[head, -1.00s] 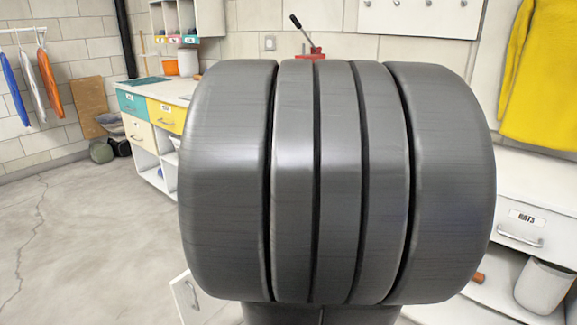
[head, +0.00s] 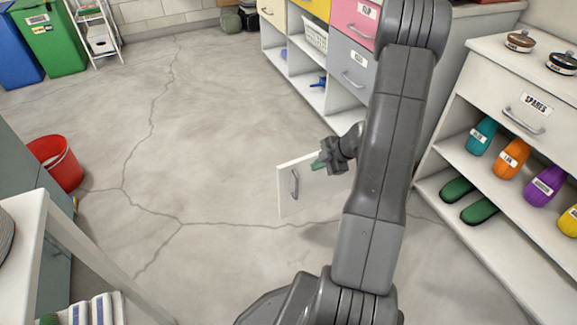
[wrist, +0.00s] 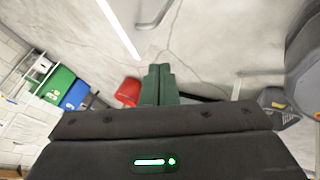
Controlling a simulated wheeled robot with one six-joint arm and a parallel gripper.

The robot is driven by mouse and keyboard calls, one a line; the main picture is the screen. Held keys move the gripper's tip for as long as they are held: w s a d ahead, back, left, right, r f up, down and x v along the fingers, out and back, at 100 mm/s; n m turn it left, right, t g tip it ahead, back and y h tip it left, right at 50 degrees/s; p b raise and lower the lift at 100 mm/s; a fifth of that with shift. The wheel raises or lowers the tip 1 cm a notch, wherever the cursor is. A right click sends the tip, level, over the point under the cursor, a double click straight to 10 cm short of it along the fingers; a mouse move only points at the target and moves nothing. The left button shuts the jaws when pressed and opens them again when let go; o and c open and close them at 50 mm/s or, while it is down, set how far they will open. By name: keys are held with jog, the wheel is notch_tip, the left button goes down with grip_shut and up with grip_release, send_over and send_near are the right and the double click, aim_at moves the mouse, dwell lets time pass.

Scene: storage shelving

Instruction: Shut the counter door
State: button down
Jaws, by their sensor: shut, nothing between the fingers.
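The counter door (head: 298,200) is a white panel with a grey bar handle. It stands open, jutting out over the floor from the counter, and its hinge side is hidden behind my arm. My gripper (head: 319,165) is shut and empty, with its green fingertips by the door's upper edge. I cannot tell whether they touch it. In the wrist view the green fingers (wrist: 159,84) are together. A white strip that looks like the door's edge (wrist: 120,30) lies ahead of them, apart in the picture, with a grey handle beside it.
A counter with a pink drawer (head: 355,20), a grey drawer (head: 350,72) and open cubbies stands behind my arm. A shelf unit with a SPARES drawer (head: 525,112) stands at right. A red bin (head: 57,163) and a white table (head: 22,212) are at left. The floor between is clear.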

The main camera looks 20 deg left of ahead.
jog(key=x, duration=0.2)
jog(key=b, duration=0.7)
send_near(284, 174)
jog(key=shift+x, duration=2.4)
jog(key=shift+w+d+f, duration=0.1)
